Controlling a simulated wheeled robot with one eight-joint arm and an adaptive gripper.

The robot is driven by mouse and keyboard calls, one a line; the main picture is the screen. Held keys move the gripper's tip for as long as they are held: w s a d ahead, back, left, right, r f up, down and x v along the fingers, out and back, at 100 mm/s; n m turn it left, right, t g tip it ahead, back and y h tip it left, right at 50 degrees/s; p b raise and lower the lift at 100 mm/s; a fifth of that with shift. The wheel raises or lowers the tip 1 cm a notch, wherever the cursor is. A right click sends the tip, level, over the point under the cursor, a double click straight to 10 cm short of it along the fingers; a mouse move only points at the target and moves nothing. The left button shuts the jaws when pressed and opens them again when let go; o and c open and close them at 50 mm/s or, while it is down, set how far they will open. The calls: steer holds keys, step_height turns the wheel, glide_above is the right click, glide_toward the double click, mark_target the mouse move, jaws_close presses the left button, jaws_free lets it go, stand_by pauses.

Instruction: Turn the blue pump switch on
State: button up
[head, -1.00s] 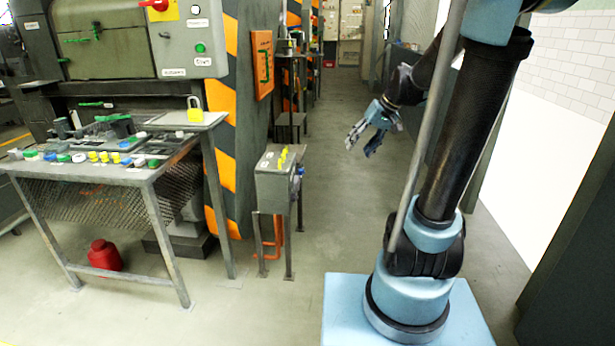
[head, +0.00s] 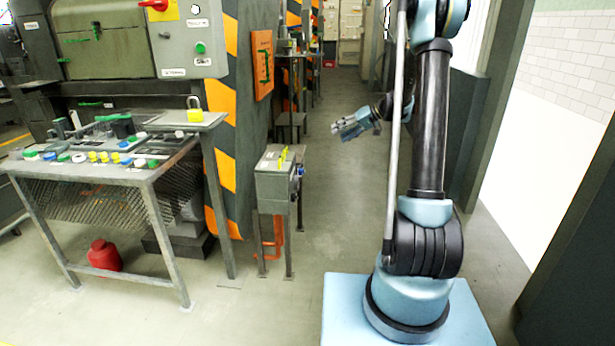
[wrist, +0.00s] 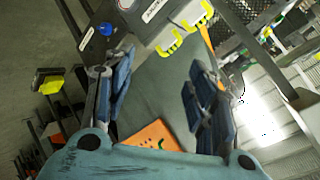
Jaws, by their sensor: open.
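The blue switch (head: 301,171) is a small knob on the right side of a grey metal box (head: 268,184) on a stand. In the wrist view a blue knob (wrist: 106,29) sits on the grey box face at the upper left, beyond my left finger. My gripper (head: 341,126) is open and empty, in the air above and to the right of the box in the head view, pointing left. In the wrist view its fingers (wrist: 163,84) are spread wide, with nothing between them. The knob is apart from the fingers, and its setting is too small to read.
Yellow levers (head: 284,157) stand on the box top. A workbench (head: 150,172) with several coloured buttons and a yellow padlock (head: 195,110) stands left. An orange panel (head: 263,64) hangs on the striped pillar behind the box. The aisle floor (head: 335,200) is clear.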

steer(key=w+f+y, duration=0.2)
steer(key=w+f, duration=0.4)
steer(key=w, duration=0.1)
steer(key=n+y, duration=0.4)
steer(key=y, duration=0.1)
glide_toward(302, 172)
steer(key=w+a+f, duration=0.1)
steer(key=w+a, duration=0.1)
steer(key=a, duration=0.5)
steer(key=shift+w+a, duration=0.15)
steer(key=shift+a, duration=0.2)
steer(key=shift+f, duration=0.15)
